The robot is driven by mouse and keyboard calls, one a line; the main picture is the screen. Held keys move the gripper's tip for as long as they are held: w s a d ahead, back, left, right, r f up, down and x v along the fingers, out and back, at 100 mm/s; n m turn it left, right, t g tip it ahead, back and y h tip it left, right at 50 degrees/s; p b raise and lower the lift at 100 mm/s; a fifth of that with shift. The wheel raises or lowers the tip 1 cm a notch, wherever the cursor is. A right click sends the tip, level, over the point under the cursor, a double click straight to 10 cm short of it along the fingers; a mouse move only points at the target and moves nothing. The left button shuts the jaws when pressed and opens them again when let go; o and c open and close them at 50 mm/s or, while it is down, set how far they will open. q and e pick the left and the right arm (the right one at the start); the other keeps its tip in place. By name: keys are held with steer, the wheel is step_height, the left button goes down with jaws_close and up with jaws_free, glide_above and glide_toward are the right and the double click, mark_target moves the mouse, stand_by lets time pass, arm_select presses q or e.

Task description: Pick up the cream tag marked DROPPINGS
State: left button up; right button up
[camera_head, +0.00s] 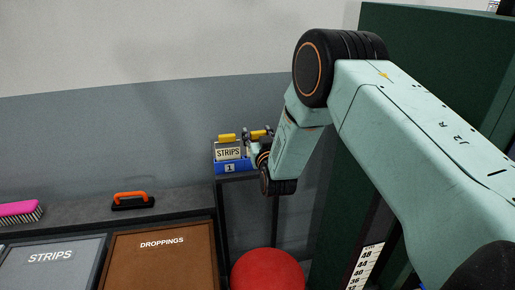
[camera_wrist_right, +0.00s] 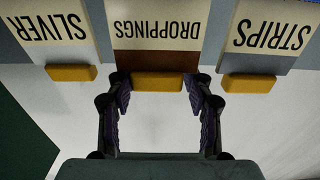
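The cream DROPPINGS tag (camera_wrist_right: 160,28) shows upside down in the middle of the right wrist view, with a brown strip and a yellow grip block (camera_wrist_right: 158,87) on its edge. My right gripper (camera_wrist_right: 158,84) is open, one finger on each side of this block; I cannot tell whether they touch it. In the head view my right gripper (camera_head: 257,136) is at the blue rack (camera_head: 231,168), right of the cream STRIPS tag (camera_head: 228,153), and the DROPPINGS lettering on the tag is hidden there. My left gripper is not in view.
The SLIVER tag (camera_wrist_right: 50,24) and STRIPS tag (camera_wrist_right: 268,37), each with a yellow block, stand close on either side. Below left are a STRIPS bin (camera_head: 52,257), a brown DROPPINGS bin (camera_head: 160,262), an orange-handled tool (camera_head: 130,200) and a pink brush (camera_head: 18,210). A red ball-like object (camera_head: 268,270) is below.

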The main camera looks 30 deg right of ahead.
steer(key=shift+w, duration=0.1)
steer(key=shift+c, duration=1.4)
steer(key=shift+d, duration=0.25)
steer(key=c, duration=0.4)
steer(key=shift+a, duration=0.1)
